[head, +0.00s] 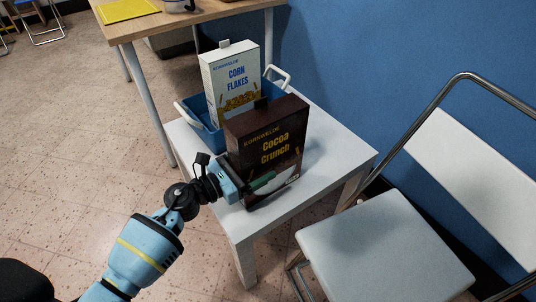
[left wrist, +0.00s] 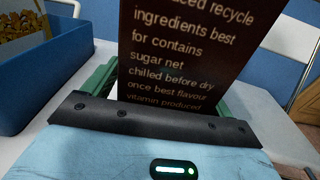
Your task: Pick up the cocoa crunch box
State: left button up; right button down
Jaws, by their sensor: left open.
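The cocoa crunch box (head: 275,142) is dark brown and stands upright on a small white table. Its printed narrow side (left wrist: 185,50) fills the middle of the left wrist view. My left gripper (head: 255,184) is at the lower left side of the box, with one green finger across its front face. In the left wrist view the open green fingers (left wrist: 160,92) lie on either side of the box; I cannot tell whether they touch it. My right gripper does not show.
A blue basket (head: 209,136) with white handles holds a corn flakes box (head: 231,82) just behind. The white table (head: 335,150) is bare to the right. A white folding chair (head: 375,245) stands at right, a wooden desk (head: 205,18) behind, a blue wall beyond.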

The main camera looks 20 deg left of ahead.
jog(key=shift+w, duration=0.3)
pick_arm(q)
jog(key=c, duration=1.3)
jog(key=shift+c, duration=0.3)
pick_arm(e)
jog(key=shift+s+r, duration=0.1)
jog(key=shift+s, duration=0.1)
pick_arm(q)
jog(key=shift+r, duration=0.1)
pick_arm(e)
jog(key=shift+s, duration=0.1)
